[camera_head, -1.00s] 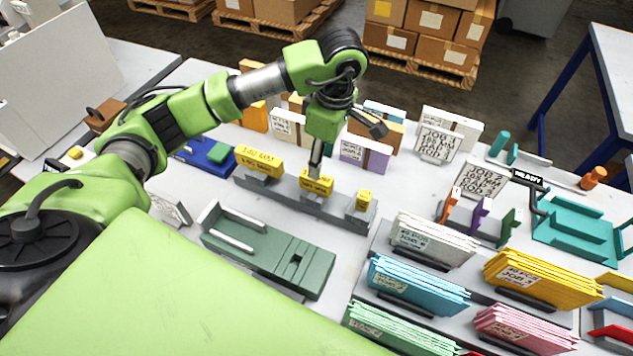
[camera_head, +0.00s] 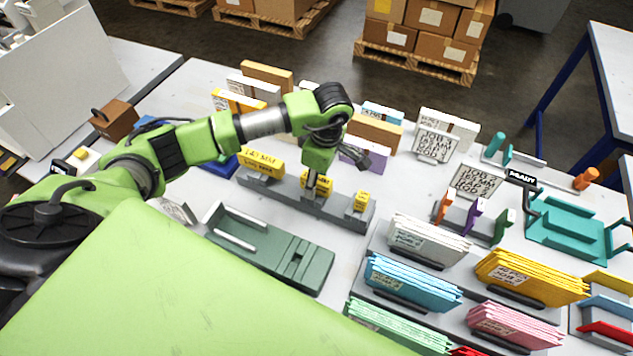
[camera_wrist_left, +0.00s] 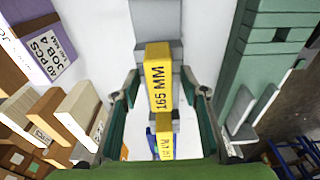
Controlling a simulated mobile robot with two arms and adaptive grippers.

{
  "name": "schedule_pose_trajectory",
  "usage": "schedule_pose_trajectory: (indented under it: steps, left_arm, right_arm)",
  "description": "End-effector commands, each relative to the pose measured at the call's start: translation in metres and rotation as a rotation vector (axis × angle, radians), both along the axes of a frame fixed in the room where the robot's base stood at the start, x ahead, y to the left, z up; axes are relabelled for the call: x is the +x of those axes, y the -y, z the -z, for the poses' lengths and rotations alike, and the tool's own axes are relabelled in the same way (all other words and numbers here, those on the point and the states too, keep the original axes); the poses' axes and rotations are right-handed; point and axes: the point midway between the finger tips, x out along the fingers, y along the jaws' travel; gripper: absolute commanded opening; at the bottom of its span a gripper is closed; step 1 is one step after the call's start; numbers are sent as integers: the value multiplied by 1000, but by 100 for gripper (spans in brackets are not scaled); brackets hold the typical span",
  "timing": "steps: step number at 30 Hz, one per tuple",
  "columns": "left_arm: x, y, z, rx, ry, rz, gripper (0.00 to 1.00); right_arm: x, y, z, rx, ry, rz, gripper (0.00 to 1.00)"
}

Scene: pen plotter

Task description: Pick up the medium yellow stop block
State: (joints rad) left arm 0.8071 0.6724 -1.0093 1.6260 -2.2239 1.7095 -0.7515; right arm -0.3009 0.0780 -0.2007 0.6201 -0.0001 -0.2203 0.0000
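The medium yellow stop block (camera_head: 325,184) stands in the middle of a grey rack (camera_head: 288,200), between a longer yellow block (camera_head: 262,162) and a smaller one (camera_head: 361,201). My left gripper (camera_head: 311,188) is down at the medium block from above and partly hides it. In the left wrist view, a yellow block marked "165 MM" (camera_wrist_left: 157,84) lies between the fingers of my left gripper (camera_wrist_left: 167,88). The fingers are apart, with a visible gap on each side of the block. Another yellow block (camera_wrist_left: 165,145) shows lower in that view. My right gripper is not in view.
A dark green fixture (camera_head: 270,250) lies in front of the rack. Boxes and labelled cards, including a purple one (camera_head: 372,157), stand behind it. Folder stacks (camera_head: 415,283) fill the right front, and a teal tray (camera_head: 567,232) sits at the right.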

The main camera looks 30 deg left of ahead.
Motion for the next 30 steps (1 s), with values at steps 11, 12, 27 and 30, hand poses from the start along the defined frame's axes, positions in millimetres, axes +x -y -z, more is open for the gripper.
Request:
schedule_pose_trajectory:
  steps: [11,12,27,30]
  left_arm:
    - [0,0,-1,0,0,-1,0]
    - [0,0,-1,0,1,-1,0]
    - [-13,1,-46,0,5,3,0]
    - [-31,3,-67,-1,8,4,0]
  right_arm:
    - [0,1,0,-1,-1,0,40]
    - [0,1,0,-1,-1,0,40]
    - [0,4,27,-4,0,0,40]
    - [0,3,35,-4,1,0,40]
